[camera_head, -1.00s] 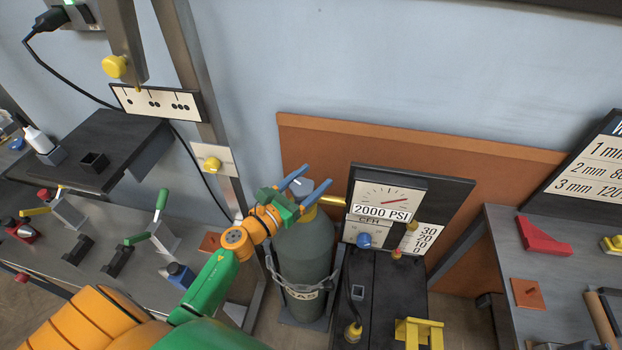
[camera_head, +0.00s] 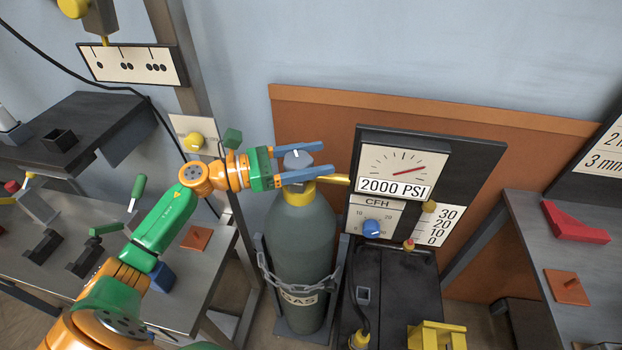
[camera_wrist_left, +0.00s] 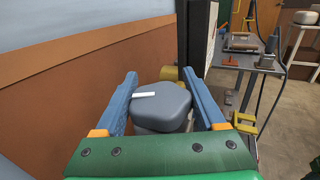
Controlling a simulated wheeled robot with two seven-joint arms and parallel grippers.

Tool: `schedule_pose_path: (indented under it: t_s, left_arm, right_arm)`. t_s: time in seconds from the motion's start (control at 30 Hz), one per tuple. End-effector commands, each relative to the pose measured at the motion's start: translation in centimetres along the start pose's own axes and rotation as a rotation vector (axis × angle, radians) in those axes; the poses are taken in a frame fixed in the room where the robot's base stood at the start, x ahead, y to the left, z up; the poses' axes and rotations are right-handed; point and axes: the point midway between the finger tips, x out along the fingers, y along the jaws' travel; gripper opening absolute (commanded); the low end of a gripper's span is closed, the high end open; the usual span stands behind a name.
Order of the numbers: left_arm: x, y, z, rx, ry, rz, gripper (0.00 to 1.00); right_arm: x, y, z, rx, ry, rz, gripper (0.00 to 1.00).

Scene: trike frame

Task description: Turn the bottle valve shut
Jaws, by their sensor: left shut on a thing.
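The gas bottle (camera_head: 303,240) is a dark grey-green cylinder with a yellow collar, standing upright behind a chain. Its valve is a grey faceted knob (camera_head: 297,160) on top with a short white mark. The knob also shows in the left wrist view (camera_wrist_left: 162,105), between the blue fingers. My left gripper (camera_head: 327,158) comes in from the left, level, with one finger on each side of the knob, shut on it. The fingertips reach past the knob. My right gripper is in neither view.
A gauge panel (camera_head: 480,160) reading 2000 PSI stands just right of the bottle, joined by a brass pipe. A blue knob (camera_head: 371,228) sits below the gauge. A steel upright (camera_head: 185,70) is at the left. An orange-brown board (camera_head: 290,115) stands behind.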

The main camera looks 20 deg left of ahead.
Motion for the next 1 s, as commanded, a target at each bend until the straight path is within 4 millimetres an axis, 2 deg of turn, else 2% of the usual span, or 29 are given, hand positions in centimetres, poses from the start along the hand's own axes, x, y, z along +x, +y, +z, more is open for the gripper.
schedule_pose_path:
  t_s: [0.03, 0.2, 0.3, 0.6, 1.0]
  left_arm:
    - [0.0, 0.0, -1.5, 0.008, 0.0, -0.037, 0.16]
    - [0.0, -0.4, -1.1, 0.005, -0.003, -0.18, 0.16]
    - [-0.1, -0.6, -0.8, 0.003, -0.003, -0.252, 0.16]
    - [-0.2, -1.2, -0.3, 0.0, 0.0, -0.407, 0.16]
    - [-0.3, -1.4, -0.2, -0.001, 0.002, -0.472, 0.16]
  right_arm:
    - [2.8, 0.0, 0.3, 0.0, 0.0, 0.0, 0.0]
    - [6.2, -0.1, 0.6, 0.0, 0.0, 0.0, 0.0]
    - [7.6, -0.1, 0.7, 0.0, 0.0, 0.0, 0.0]
    - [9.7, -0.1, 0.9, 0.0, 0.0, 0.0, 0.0]
    - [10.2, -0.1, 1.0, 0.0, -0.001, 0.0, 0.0]
